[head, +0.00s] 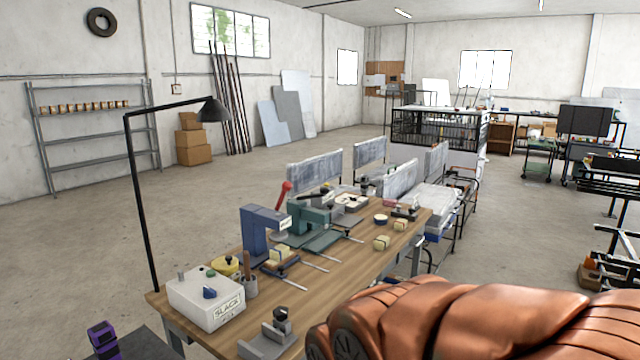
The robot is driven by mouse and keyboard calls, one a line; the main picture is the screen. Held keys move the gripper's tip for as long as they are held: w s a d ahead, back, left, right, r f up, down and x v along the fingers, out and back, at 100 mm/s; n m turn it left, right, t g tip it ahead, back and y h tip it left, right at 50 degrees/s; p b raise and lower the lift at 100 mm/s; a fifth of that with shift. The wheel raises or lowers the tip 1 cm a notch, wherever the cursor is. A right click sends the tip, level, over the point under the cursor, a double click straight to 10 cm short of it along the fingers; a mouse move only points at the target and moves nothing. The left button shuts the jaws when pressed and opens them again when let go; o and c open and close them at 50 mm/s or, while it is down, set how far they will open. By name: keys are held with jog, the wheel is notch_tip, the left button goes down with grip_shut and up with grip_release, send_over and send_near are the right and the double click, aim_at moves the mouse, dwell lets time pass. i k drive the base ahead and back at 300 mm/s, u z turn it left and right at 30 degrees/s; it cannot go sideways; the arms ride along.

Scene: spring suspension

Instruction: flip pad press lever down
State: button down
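On the wooden workbench (345,272) stand a blue press (255,232) and, behind it to the right, a dark green press (308,222). Each has a small white label too small to read, so I cannot tell which one is the pad press. A red-handled lever (284,190) rises at a slant between and behind them; its base is hidden. A black handle (313,197) lies nearly level above the green press. A copper-coloured part of my arm fills the lower right. My gripper's fingers are not in view.
A grey fixture (268,340) sits at the near edge. Yellowish blocks (381,243) lie at right. A tall black lamp (143,200) rises at left. Open floor lies left.

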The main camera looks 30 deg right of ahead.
aim_at(286, 186)
jog(key=z, duration=0.4)
jog(key=k, duration=1)
jog(key=z, duration=0.5)
jog(key=i, duration=1.95)
jog(key=u, duration=1.15)
jog(key=i, duration=0.5)
jog(key=u, duration=0.35)
